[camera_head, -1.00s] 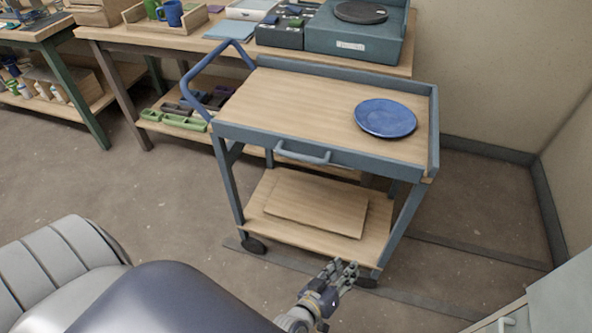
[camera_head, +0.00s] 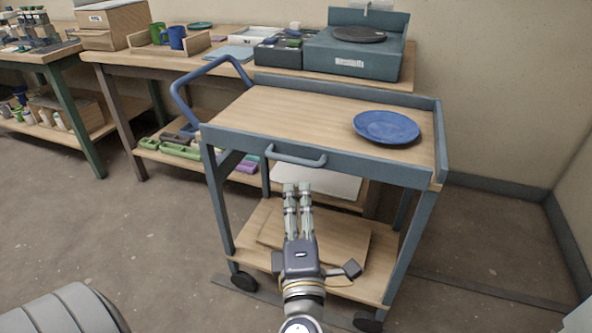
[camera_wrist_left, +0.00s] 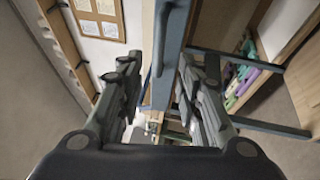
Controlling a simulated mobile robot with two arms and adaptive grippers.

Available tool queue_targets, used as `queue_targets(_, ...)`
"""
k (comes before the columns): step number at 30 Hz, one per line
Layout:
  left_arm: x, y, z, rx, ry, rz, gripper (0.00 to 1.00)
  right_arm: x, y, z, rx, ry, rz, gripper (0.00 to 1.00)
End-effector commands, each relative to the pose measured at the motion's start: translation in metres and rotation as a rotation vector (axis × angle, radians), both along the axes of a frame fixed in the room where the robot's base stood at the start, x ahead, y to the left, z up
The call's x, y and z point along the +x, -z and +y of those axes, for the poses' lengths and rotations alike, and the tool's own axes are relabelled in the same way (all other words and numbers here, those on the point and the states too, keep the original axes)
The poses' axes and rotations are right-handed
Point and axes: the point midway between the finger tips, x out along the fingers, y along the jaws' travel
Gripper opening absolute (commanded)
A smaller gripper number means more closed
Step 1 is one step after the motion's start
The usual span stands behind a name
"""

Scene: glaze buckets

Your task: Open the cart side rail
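The cart (camera_head: 325,105) has a wooden top and a blue-grey frame. Its near side rail (camera_head: 350,165) is up along the top's edge and carries a bar handle (camera_head: 296,156). My left gripper (camera_head: 297,187) points at the rail from the near side, with its fingertips just below the handle in the picture. In the left wrist view my left gripper (camera_wrist_left: 160,68) is open, its fingers apart on either side of the view of the rail (camera_wrist_left: 178,35) and handle (camera_wrist_left: 160,45). I cannot tell whether they touch. My right gripper is not in view.
A blue plate (camera_head: 386,127) lies on the cart top at the right. A blue push handle (camera_head: 183,92) rises at the cart's left end. A workbench (camera_head: 120,57) with a turntable unit (camera_head: 352,58) stands behind. Floor to the left is clear.

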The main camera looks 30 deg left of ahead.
Motion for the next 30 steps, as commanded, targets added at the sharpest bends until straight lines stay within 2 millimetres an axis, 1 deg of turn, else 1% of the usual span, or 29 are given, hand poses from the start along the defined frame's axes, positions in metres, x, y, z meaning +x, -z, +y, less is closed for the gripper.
queue_targets(3,0.015,-0.006,0.011,0.003,-0.001,-0.005,0.33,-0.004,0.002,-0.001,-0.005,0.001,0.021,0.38)
queue_targets(9,0.044,-0.011,0.032,0.005,-0.001,-0.005,0.33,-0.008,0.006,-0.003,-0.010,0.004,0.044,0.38)
queue_targets(15,0.066,-0.015,0.048,0.006,0.001,-0.003,0.33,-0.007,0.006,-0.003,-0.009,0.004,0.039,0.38)
queue_targets(21,0.076,-0.017,0.055,0.004,0.001,-0.001,0.33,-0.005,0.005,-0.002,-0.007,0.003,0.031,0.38)
queue_targets(30,0.077,-0.017,0.056,0.004,0.001,-0.001,0.33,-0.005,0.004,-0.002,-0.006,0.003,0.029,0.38)
